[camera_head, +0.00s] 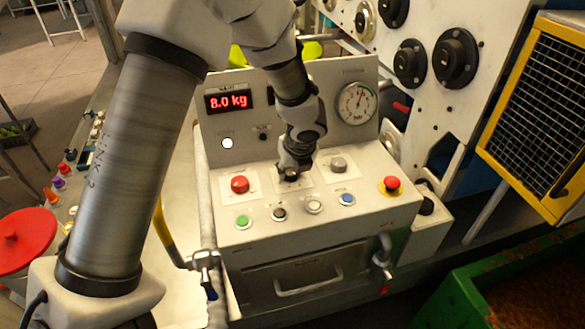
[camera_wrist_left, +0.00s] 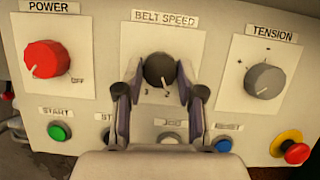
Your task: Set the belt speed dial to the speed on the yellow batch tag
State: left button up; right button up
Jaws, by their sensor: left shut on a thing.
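The black belt speed dial (camera_wrist_left: 159,69) sits on a white plate under a BELT SPEED label in the left wrist view. The numbers 3 and 2 show below it; its other marks are hidden or too small, and I cannot tell its exact setting. My left gripper (camera_wrist_left: 161,92) has one finger on each side of the dial and is shut on it. In the head view the left gripper (camera_head: 292,172) comes down onto the sloped control panel (camera_head: 352,208), covering most of the dial. I cannot make out a yellow batch tag in either view. My right gripper is not in view.
A red power knob (camera_wrist_left: 46,60) is left of the dial, a grey tension knob (camera_wrist_left: 265,81) right. Below are a green start button (camera_wrist_left: 60,132), a blue button (camera_wrist_left: 221,144) and a red emergency stop (camera_wrist_left: 291,148). A red display (camera_head: 228,101) reads 8.0 kg.

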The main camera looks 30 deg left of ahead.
pick_arm(q)
jog(key=shift+s+f+m, duration=0.15)
jog(key=shift+m, duration=0.35)
jog(key=o, duration=1.1)
jog(key=shift+o, duration=0.2)
jog(key=shift+w+a, duration=0.2)
jog(key=shift+w, duration=0.05)
jog(key=v, duration=1.2)
jog(key=shift+a, duration=0.2)
jog(key=shift+s, duration=0.1)
